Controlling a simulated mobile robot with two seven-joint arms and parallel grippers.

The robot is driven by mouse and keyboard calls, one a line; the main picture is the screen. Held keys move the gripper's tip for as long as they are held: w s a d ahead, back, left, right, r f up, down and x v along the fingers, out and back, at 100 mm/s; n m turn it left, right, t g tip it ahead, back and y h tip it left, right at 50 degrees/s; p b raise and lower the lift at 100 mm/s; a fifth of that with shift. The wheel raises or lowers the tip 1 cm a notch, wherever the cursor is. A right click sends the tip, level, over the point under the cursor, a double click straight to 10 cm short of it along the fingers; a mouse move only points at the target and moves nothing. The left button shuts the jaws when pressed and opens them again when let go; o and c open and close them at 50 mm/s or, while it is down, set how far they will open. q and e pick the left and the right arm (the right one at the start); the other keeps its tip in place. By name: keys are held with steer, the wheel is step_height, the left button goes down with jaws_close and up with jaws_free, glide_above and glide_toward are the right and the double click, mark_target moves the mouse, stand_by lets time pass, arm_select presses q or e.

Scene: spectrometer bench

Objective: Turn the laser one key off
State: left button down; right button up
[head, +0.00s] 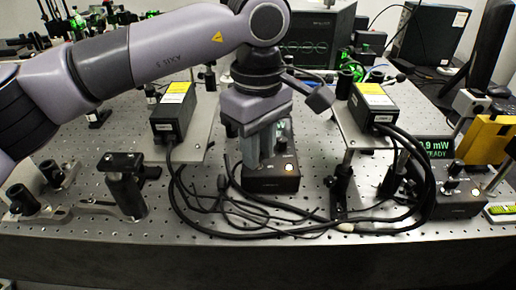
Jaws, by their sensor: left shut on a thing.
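A black laser control box (272,180) stands at the middle of the bench, with a lit orange lamp on its face. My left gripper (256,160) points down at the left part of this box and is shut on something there. The fingers hide what they hold, so I cannot see the key or which way it is turned. A second control box (455,200) with a lit lamp and a knob stands at the right. I cannot read for sure which box is laser one. My right gripper is out of view.
Two black laser heads with yellow labels sit on raised plates, one at the left (171,112) and one at the right (372,104). Black cables (240,212) loop across the bench front. A power display (436,147) and posts stand at the right; a clamp post (125,190) stands left.

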arm_select(q)
steer(key=n, duration=0.4)
steer(key=shift+n+b, duration=0.3)
steer(key=shift+b, duration=0.1)
steer(key=n, duration=0.4)
steer(key=shift+w+r+b, duration=0.1)
steer(key=shift+b, duration=0.25)
steer(key=shift+n, duration=0.3)
steer(key=c, duration=1)
jaws_free()
steer(key=shift+o, duration=0.2)
step_height(320, 180, up, 7)
steer(key=shift+r, duration=0.1)
